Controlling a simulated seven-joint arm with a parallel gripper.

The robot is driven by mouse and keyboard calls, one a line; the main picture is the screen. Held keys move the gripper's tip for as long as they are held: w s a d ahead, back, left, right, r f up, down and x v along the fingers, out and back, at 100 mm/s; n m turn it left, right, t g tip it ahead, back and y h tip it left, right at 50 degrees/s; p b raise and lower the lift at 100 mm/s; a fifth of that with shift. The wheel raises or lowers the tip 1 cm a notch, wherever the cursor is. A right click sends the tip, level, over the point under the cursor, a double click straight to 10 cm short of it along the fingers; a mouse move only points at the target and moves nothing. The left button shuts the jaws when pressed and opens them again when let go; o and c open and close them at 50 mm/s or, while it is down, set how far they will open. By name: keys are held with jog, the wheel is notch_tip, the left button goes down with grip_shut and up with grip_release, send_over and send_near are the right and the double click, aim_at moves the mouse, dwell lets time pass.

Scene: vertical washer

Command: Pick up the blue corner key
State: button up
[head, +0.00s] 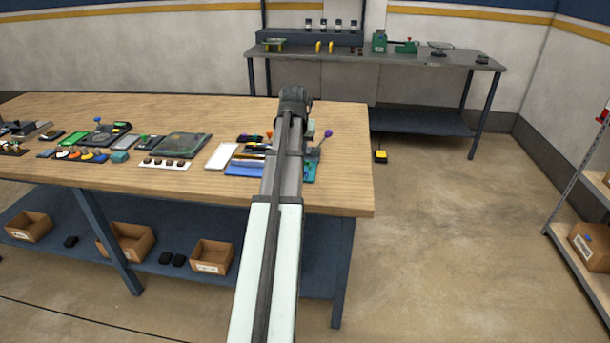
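My arm reaches forward over the right part of the wooden table, and its far end bends down behind itself. I cannot single out the blue corner key for sure. Several small parts, some orange and yellow, lie around a blue tray (245,169) just left of the arm. A purple-knobbed piece (327,134) stands just right of the arm, by a teal base partly covered by it.
The wooden table (190,190) also holds a white panel (221,156), a dark green-topped tray (181,145), a teal block (120,156) and several small devices at left. Its right end is bare. A grey bench (440,62) stands behind, and a shelf with a cardboard box (590,242) is at right.

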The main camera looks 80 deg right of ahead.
jog(key=s, duration=0.1)
send_near(307, 174)
jog(key=x, duration=0.2)
jog(key=shift+d+f, duration=0.2)
jog(key=shift+f, duration=0.05)
jog(key=shift+x, duration=2.6)
jog(key=shift+a+f, duration=0.1)
jog(key=shift+a, duration=0.1)
grip_shut()
